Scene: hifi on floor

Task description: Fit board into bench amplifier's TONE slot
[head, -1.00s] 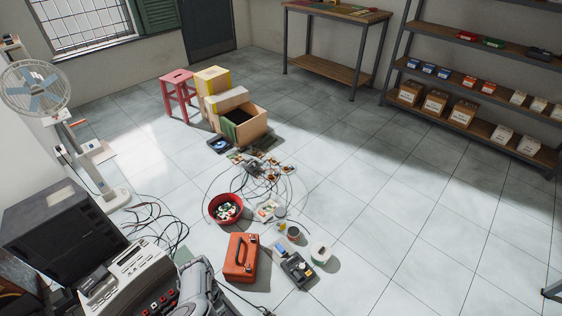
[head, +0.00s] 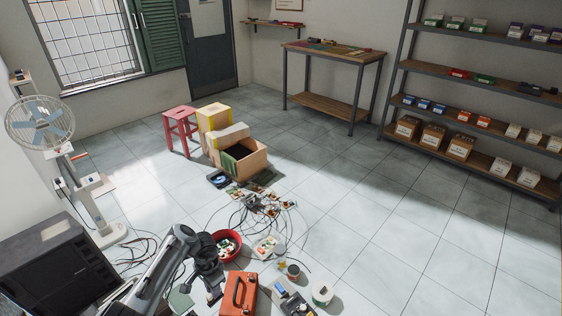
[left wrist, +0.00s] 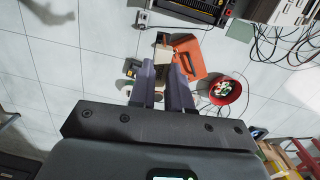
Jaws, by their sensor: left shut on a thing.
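My left gripper (head: 214,297) points down at the bottom of the head view, beside the red toolbox. In the left wrist view, my left gripper (left wrist: 164,76) is closed on a small, thin piece (left wrist: 163,56), apparently the board, mostly hidden between the fingers. A dark slotted unit (left wrist: 192,9), possibly the bench amplifier, shows at the top of the left wrist view, apart from the gripper. I cannot read a TONE label. My right gripper is out of view.
The red toolbox (head: 238,293), a red bowl of parts (head: 228,244) and loose cables lie near the gripper. A dark cabinet (head: 55,262) stands at left. A wooden crate (head: 245,161) and red stool (head: 181,130) stand farther back.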

